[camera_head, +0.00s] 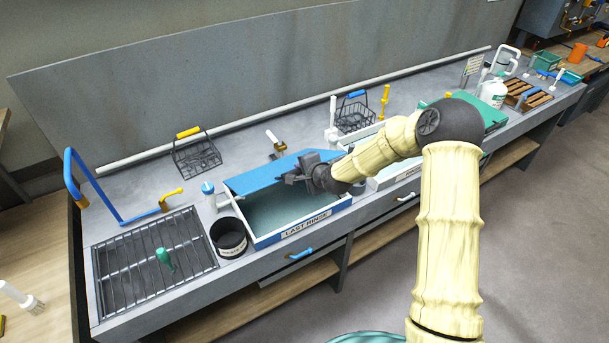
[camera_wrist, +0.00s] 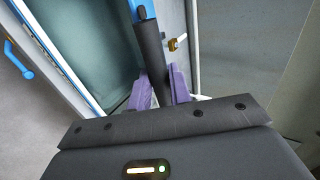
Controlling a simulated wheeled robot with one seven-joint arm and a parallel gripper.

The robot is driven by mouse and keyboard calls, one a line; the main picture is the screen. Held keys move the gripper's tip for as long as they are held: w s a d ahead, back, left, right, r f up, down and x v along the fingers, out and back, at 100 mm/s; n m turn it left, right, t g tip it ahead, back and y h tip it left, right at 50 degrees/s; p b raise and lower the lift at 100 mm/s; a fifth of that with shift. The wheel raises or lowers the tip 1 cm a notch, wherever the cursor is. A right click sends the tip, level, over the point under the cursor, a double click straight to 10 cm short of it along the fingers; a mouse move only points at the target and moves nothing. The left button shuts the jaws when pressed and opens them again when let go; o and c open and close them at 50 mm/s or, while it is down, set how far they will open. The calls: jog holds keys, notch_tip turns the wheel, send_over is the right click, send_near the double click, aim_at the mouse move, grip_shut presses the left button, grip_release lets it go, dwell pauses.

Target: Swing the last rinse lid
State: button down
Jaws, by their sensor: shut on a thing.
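The last rinse tank (camera_head: 297,233) is a white-rimmed basin with a "LAST RINSE" label on its front and teal water showing inside. Its blue lid (camera_head: 258,177) is along the back of the basin, tilted, with the front part of the water uncovered. My gripper (camera_head: 291,179) reaches in from the right at the lid's right part. In the wrist view my gripper (camera_wrist: 160,88) has its purple fingers closed on a dark bar-shaped handle (camera_wrist: 150,48), which runs up to a blue edge. My gripper partly hides the lid in the head view.
A draining grid (camera_head: 128,270) is further left. A wire basket (camera_head: 196,156) stands behind. Another basin (camera_head: 400,173) is to the right.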

jog(key=w+r, duration=0.1)
jog(key=a+r+p, duration=0.1)
jog(key=w+r, duration=0.1)
jog(key=r, duration=0.1)
jog(key=shift+w+a+p, duration=0.3)
jog(key=shift+a+p, duration=0.05)
jog(key=shift+w+a, duration=0.1)
jog(key=shift+w, duration=0.05)
jog(key=shift+r, duration=0.1)
